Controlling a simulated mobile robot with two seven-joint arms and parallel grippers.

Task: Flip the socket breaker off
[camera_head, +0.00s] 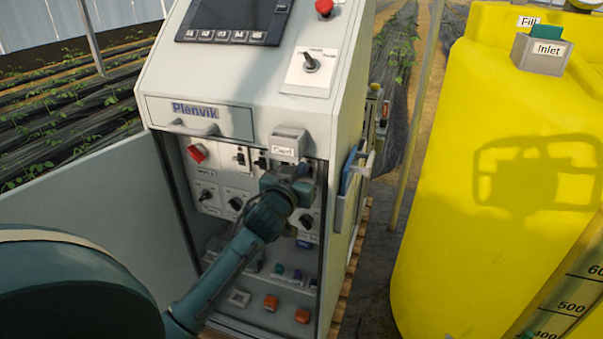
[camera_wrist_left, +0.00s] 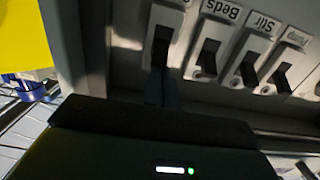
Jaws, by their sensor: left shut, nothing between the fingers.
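In the left wrist view a row of dark breaker levers shows upside down on a pale panel. Labels read Beds (camera_wrist_left: 208,58) and Stir (camera_wrist_left: 249,68); a further breaker (camera_wrist_left: 284,78) stands right of them. The leftmost breaker (camera_wrist_left: 162,46) has its label out of view, so I cannot read whether it is the socket one. My left gripper (camera_wrist_left: 162,88) is shut and empty, its tips just below that leftmost lever; contact is unclear. In the head view my left gripper (camera_head: 303,178) reaches into the open cabinet and hides part of the breaker row. My right gripper is not in view.
The grey cabinet (camera_head: 335,115) has a labelled box (camera_head: 288,143) just above my gripper and a side wall close on its right. Knobs and a red switch (camera_head: 197,153) are left of it. A yellow tank (camera_head: 470,190) stands right.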

